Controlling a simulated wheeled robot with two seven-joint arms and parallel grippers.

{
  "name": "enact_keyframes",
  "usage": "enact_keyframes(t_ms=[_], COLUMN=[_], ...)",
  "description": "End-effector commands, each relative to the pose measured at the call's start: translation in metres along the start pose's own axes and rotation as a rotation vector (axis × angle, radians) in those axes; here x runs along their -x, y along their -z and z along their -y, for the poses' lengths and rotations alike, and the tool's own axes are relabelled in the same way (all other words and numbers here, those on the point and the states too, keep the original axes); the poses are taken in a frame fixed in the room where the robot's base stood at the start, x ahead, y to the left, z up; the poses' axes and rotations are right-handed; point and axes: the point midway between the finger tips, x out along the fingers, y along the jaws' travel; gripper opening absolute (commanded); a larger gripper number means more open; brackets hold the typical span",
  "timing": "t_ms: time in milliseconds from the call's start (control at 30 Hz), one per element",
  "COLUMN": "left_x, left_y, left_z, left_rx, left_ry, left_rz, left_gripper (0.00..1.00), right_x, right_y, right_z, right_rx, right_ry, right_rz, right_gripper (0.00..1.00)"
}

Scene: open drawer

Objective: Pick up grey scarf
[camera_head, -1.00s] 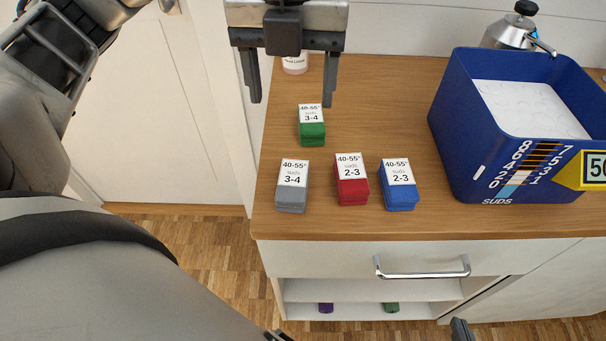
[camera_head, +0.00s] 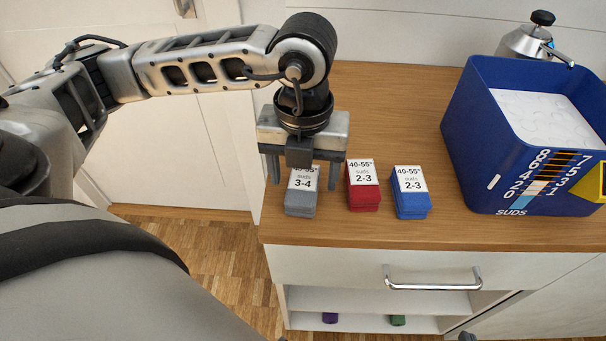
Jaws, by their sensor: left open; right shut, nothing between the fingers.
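The grey scarf (camera_head: 301,207) is a small folded stack with a white "40-55° suds 3-4" label. It lies on the wooden top near the front edge, leftmost in the front row. My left gripper (camera_head: 304,185) is open and points down at it, with one finger to each side of the label. The gripper body hides the label's upper part. I cannot tell whether the fingers touch the scarf. My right gripper is not recognisable in view.
A red stack (camera_head: 363,197) and a blue stack (camera_head: 410,205) lie right of the grey one. A blue SUDS box (camera_head: 478,160) stands further right. Below the top is a drawer front with a metal handle (camera_head: 433,284). The wooden top between is clear.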

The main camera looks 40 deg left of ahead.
Motion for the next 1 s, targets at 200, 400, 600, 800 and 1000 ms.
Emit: enact_keyframes(t_ms=[200,400,600,800,1000], left_x=[-0.008,-0.008,-0.008,-0.007,0.006], left_y=[0.0,0.0,0.0,0.0,-0.001], left_z=[0.0,0.0,0.0,0.0,0.001], left_rx=[-0.001,-0.001,-0.001,-0.001,-0.001], left_ry=[0.0,0.0,0.0,0.0,0.003], left_rz=[0.0,0.0,0.0,0.001,0.003], left_gripper=[0.67,0.42,0.18,0.18,0.18], right_x=[-0.001,-0.001,-0.001,-0.001,-0.001], right_y=[-0.003,-0.004,-0.004,-0.004,-0.004], right_z=[0.0,-0.001,-0.001,-0.001,0.0], right_rx=[-0.001,-0.001,-0.001,-0.001,-0.002], right_ry=[-0.001,-0.001,-0.001,-0.001,0.0], right_rz=[0.006,0.009,0.009,0.008,0.005], right_gripper=[0.0,0.0,0.0,0.0,0.0])
